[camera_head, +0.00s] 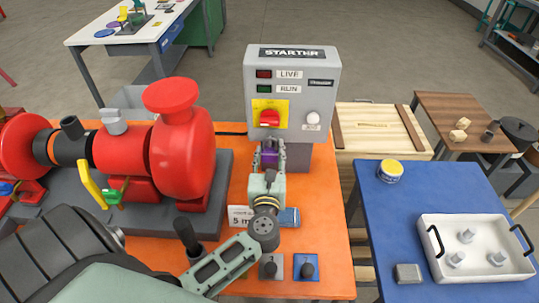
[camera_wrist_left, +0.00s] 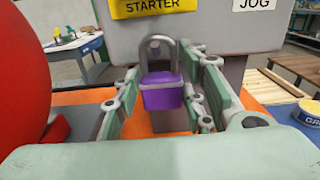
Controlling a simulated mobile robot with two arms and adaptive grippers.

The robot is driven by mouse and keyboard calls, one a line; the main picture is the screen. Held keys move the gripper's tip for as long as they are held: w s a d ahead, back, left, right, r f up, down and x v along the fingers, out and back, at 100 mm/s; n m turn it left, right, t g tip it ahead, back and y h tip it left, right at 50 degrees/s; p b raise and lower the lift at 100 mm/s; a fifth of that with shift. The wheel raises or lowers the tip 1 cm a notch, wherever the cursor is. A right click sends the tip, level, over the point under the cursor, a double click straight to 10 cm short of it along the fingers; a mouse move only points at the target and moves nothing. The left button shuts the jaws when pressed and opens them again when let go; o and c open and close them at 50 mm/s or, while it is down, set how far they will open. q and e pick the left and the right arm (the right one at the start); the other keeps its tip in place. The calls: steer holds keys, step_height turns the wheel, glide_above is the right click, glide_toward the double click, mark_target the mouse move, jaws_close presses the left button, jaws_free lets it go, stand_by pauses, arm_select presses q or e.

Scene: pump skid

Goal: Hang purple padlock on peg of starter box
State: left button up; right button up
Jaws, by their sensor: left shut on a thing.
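The purple padlock (camera_head: 269,158) is in my left gripper (camera_head: 267,160), just in front of the starter box (camera_head: 325,75). In the left wrist view the padlock (camera_wrist_left: 163,96) hangs upright between the fingers, its grey shackle (camera_wrist_left: 160,42) on top and reaching up near the yellow STARTER label (camera_wrist_left: 155,6). The box is grey with a red switch (camera_head: 270,118) on a yellow plate and a white round button (camera_head: 312,118). I cannot make out the peg; the padlock and gripper may cover it. My right gripper is not in view.
The red pump (camera_head: 183,150) stands close left of my left arm. An orange bench top (camera_head: 325,220) lies below, with a grey and a blue knobbed plate (camera_head: 306,268) at its front. At right, a blue table (camera_head: 390,225) holds a white tray (camera_head: 428,262) and a yellow-banded tin (camera_head: 390,171).

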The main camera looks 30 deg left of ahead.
arm_select(q)
steer(key=o, duration=1.3)
steer(key=shift+o, duration=0.2)
steer(key=v, duration=1.2)
